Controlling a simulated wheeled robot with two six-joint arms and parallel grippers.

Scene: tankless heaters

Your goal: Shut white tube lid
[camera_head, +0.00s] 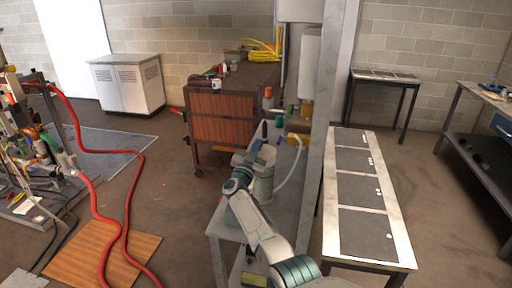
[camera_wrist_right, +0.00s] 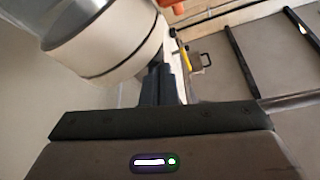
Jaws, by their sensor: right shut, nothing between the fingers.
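A white-grey cylindrical tube (camera_head: 265,186) stands on the grey table, partly hidden behind my right arm. In the right wrist view its wide pale body and rounded end (camera_wrist_right: 115,45) fill the upper left, with a thin dark seam around it. I cannot tell for certain whether its lid is open or shut. My right gripper (camera_head: 264,130) is at the tube's upper end. In the right wrist view its dark fingers (camera_wrist_right: 166,72) are together and empty, close beside the tube; contact is unclear. My left gripper is not in view.
The grey table (camera_head: 285,212) also holds a pale curved hose (camera_head: 296,165) and small bottles. A metal post (camera_head: 328,110) rises to the right, beside a long panelled bench (camera_head: 368,232). A brown cart (camera_head: 222,118) stands behind. Red hoses (camera_head: 128,190) cross the floor at left.

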